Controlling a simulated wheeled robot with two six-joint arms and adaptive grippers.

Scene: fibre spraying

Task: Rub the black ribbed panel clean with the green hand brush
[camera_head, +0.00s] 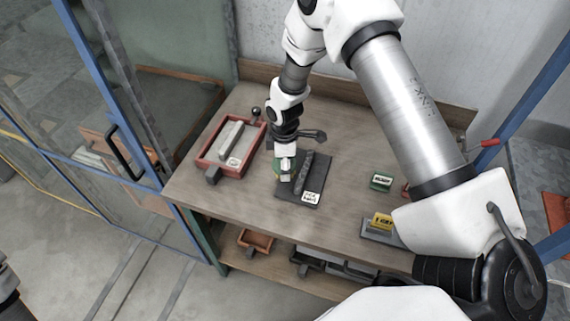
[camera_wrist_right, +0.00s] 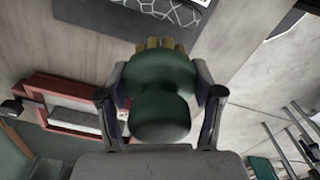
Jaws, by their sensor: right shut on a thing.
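The black ribbed panel (camera_head: 312,172) lies on the wooden bench, with a white label at its near end. A corner of the panel also shows at the top of the right wrist view (camera_wrist_right: 105,14). My right gripper (camera_head: 285,158) points down at the panel's left side, shut on the green hand brush (camera_head: 284,171). In the right wrist view, both fingers hold the rounded green brush (camera_wrist_right: 160,95) between them, its tan bristles pointing away towards the panel. I cannot tell whether the bristles touch the panel.
A red tray (camera_head: 203,158) with a grey bar stands left of the panel. A green box (camera_head: 381,181) and a yellow block (camera_head: 381,220) sit to the right. A back board edges the bench (camera_head: 340,214). Bins fill the lower shelf. Blue-framed glass stands at left.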

